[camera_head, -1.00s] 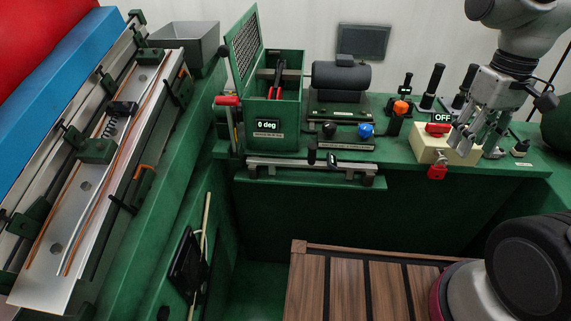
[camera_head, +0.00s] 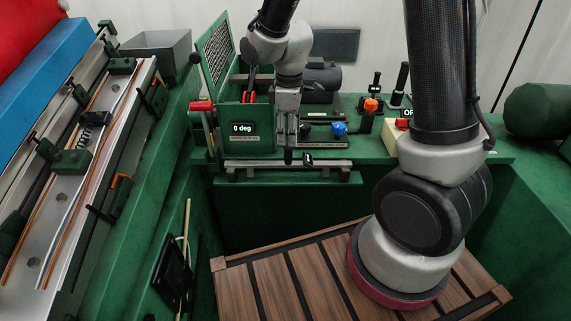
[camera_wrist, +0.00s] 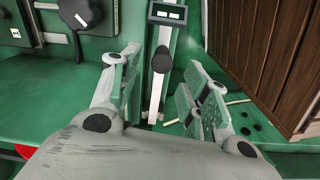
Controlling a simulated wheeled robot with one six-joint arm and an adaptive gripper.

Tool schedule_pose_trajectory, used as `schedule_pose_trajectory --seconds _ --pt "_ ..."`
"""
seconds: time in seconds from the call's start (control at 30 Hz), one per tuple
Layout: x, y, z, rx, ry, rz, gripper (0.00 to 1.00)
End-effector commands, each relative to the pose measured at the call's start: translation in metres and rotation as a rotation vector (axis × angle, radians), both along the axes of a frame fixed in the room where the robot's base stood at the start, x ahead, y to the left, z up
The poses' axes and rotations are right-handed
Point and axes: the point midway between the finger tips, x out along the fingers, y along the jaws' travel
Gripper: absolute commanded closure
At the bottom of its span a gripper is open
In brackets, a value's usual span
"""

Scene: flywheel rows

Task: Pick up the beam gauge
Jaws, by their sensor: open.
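The beam gauge (camera_head: 255,165) is a light grey bar lying horizontally along the front ledge of the green bench in the head view. In the wrist view its bar (camera_wrist: 156,88) runs up the picture, with a black knob (camera_wrist: 162,60) and a small dark display (camera_wrist: 168,14) on it. My gripper (camera_head: 288,148) points down above the gauge and hides part of it in the head view. In the wrist view my gripper (camera_wrist: 165,88) is open, with one finger on each side of the bar and nothing held between them.
A green box (camera_head: 245,130) with a "0 deg" display stands behind and left of the gauge. A blue knob (camera_head: 339,129) and an orange-topped lever (camera_head: 370,105) stand to the right. A wooden slatted platform (camera_head: 270,275) lies below the bench. A long sloped rail (camera_head: 70,185) fills the left.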

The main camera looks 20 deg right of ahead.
Motion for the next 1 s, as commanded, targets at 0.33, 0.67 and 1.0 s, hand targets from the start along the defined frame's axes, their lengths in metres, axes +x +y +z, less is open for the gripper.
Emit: schedule_pose_trajectory --seconds 0.33,0.67,1.0 --pt "-0.003 0.001 -0.046 -0.002 0.007 0.003 0.54" --pt "-0.002 0.001 -0.075 0.000 0.002 0.001 0.54" --pt "-0.002 0.001 -0.075 0.000 0.001 0.001 0.92"
